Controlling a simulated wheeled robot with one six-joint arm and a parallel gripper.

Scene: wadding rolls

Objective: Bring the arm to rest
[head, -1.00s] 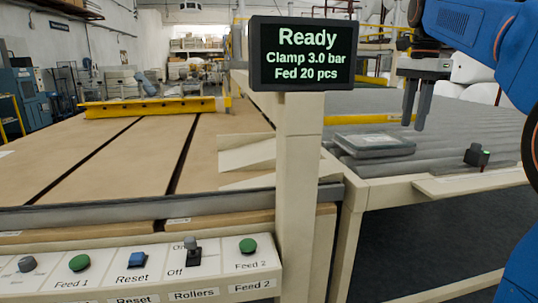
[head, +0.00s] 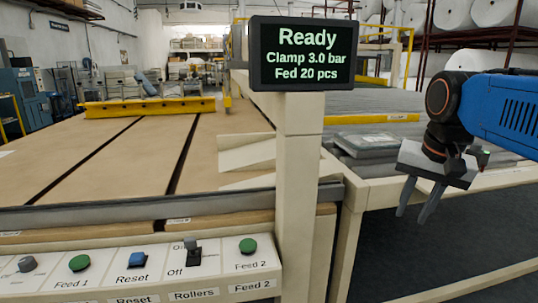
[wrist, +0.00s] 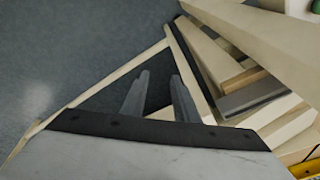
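My gripper (head: 418,198) hangs at the right of the head view, tilted, with its fingers pointing down and slightly left. It is in front of the roller table's front rail, over the dark floor. Its two grey fingers are apart with nothing between them; they also show apart and empty in the wrist view (wrist: 158,95). My blue arm reaches in from the right edge.
A post carries a display (head: 303,54) reading "Ready, Clamp 3.0 bar, Fed 20 pcs". A control panel (head: 135,275) with buttons stands at the front left. A flat grey packet (head: 368,145) lies on the roller table (head: 400,104). Dark floor (head: 440,240) is free below my gripper.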

